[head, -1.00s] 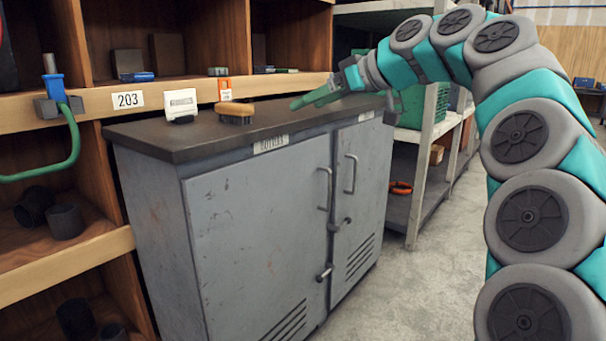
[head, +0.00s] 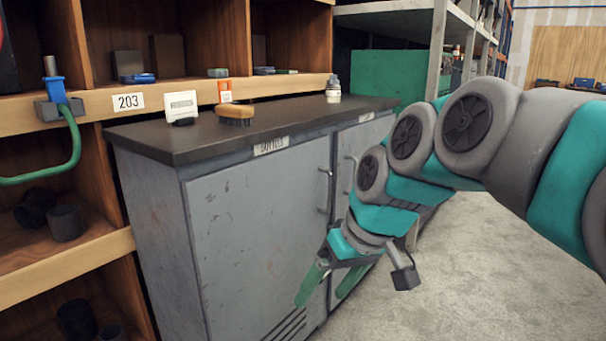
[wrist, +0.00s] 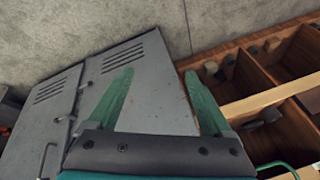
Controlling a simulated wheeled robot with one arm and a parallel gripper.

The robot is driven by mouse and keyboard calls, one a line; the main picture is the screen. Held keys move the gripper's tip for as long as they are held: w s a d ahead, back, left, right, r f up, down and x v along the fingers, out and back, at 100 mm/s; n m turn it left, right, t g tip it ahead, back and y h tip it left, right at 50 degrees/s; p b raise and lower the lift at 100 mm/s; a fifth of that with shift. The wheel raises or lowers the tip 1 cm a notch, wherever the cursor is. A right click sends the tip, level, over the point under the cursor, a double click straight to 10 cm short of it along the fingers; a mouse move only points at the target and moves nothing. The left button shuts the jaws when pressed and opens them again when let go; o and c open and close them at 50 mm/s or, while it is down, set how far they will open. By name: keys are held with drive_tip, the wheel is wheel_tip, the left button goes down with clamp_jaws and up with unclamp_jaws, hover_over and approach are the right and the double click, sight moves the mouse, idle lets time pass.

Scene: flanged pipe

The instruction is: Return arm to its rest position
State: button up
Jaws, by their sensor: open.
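My gripper (head: 328,287) hangs low in front of the grey cabinet's doors in the head view, its two green fingers pointing down and spread apart with nothing between them. The wrist view also shows the open, empty fingers (wrist: 160,100), with the cabinet (wrist: 158,92) behind them. My arm comes in from the right side of the head view and bends down toward the cabinet front. Whether the fingers touch the doors cannot be told.
On the cabinet's dark top (head: 285,115) stand a white card holder (head: 181,106), a brush (head: 236,114) and a small bottle (head: 333,90). Wooden shelving (head: 100,103) with a green hose (head: 72,150) is at left. The concrete floor (head: 470,270) at right is clear.

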drive_tip(key=s+d+f+m+g+h, duration=0.1)
drive_tip(key=s+d+f+m+h, duration=0.1)
drive_tip(key=s+d+f, duration=0.3)
drive_tip(key=s+d+f+m+g+h, duration=0.1)
drive_tip(key=s+d+f+m+g, duration=0.1)
drive_tip(key=s+d+f, duration=0.4)
drive_tip(key=s+f+m, duration=0.1)
drive_tip(key=s+f, duration=0.4)
drive_tip(key=s, duration=0.4)
drive_tip(key=shift+s+g+h, duration=0.15)
drive_tip(key=shift+g+h, duration=0.15)
drive_tip(key=shift+h, duration=0.1)
